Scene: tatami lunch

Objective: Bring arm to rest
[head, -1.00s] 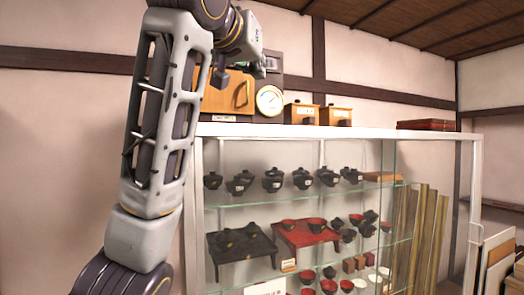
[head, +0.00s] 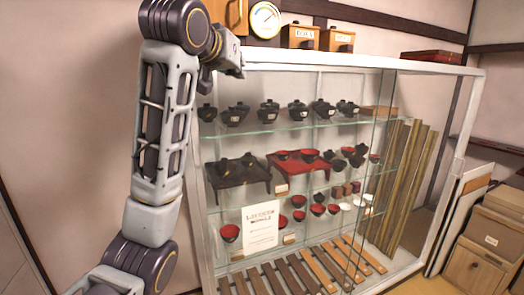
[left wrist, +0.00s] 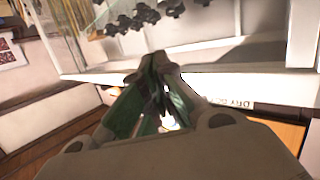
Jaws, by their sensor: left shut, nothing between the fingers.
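My left gripper (head: 228,62) shows in the head view at the end of my raised arm, in front of the upper left corner of the glass display cabinet (head: 340,62). It is small and partly hidden by my own wrist there. In the left wrist view its two green-lined fingers (left wrist: 158,66) come together at the tips, and nothing is held. The cabinet's white frame and some dark bowls (left wrist: 140,18) lie beyond the fingertips in that view. My right gripper is in neither view.
Dark lidded bowls (head: 269,110) and red bowls (head: 229,232) stand on the cabinet's glass shelves. A round dial (head: 265,19) and small wooden boxes (head: 300,37) stand above. Wooden cabinets (head: 474,265) are at the right. Bare wall is left of my arm.

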